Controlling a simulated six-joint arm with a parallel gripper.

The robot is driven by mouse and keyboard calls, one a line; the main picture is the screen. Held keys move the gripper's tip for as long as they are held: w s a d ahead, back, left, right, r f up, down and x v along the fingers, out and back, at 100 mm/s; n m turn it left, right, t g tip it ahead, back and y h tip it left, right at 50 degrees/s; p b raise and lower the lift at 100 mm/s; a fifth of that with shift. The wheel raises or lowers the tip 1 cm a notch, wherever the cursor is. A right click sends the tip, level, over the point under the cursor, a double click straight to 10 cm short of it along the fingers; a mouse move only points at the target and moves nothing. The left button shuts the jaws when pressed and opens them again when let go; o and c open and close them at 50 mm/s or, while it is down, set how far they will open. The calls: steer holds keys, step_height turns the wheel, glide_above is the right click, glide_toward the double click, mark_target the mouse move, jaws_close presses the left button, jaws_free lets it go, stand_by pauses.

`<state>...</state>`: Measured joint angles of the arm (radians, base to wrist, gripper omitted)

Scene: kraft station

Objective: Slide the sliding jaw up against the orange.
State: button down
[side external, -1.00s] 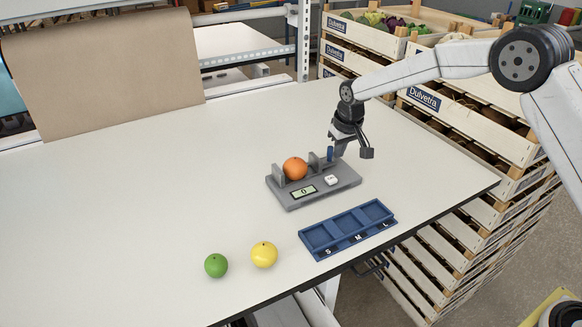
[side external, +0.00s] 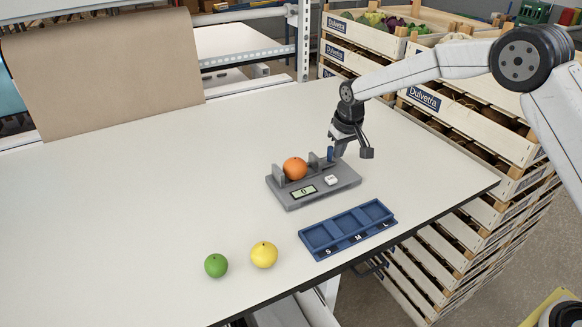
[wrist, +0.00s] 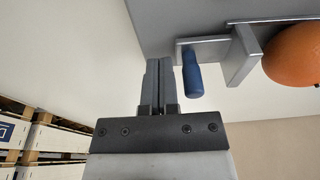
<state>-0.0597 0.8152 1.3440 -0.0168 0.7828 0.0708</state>
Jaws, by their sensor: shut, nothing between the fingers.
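The orange (side external: 295,168) sits on the grey measuring device (side external: 290,204), between its fixed jaw (side external: 278,174) and the sliding jaw (side external: 314,161). The sliding jaw is a grey upright plate with a blue handle (side external: 330,154) on its right side. In the wrist view the jaw plate (wrist: 242,56) stands close beside the orange (wrist: 294,55); I cannot tell if they touch. My gripper (side external: 338,153) is shut and empty, just right of the handle. In the wrist view my fingertips (wrist: 160,64) are beside the blue handle (wrist: 192,76), with a small gap between them.
A blue tray (side external: 325,257) with compartments marked S, M and L lies in front of the device. A green fruit (side external: 216,265) and a yellow fruit (side external: 264,255) are at the front left. Stacked crates (side external: 470,125) stand beyond the table's right edge. The table's left is clear.

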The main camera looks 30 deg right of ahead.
mark_target(330, 148)
steer(key=shift+a, duration=2)
stand_by(0.8)
steer(key=shift+d, duration=0.45)
stand_by(0.3)
steer(key=shift+r, duration=0.1)
steer(key=shift+r, duration=3.45)
steer(key=shift+s, duration=0.1)
steer(key=shift+s+d, duration=0.25)
steer(key=shift+s, duration=0.3)
steer(key=s+d+f, duration=0.2)
steer(key=s+d, duration=0.1)
steer(key=s, duration=1.1)
steer(key=s+d+f, duration=0.3)
steer(key=s, duration=1.2)
steer(key=shift+f, duration=0.2)
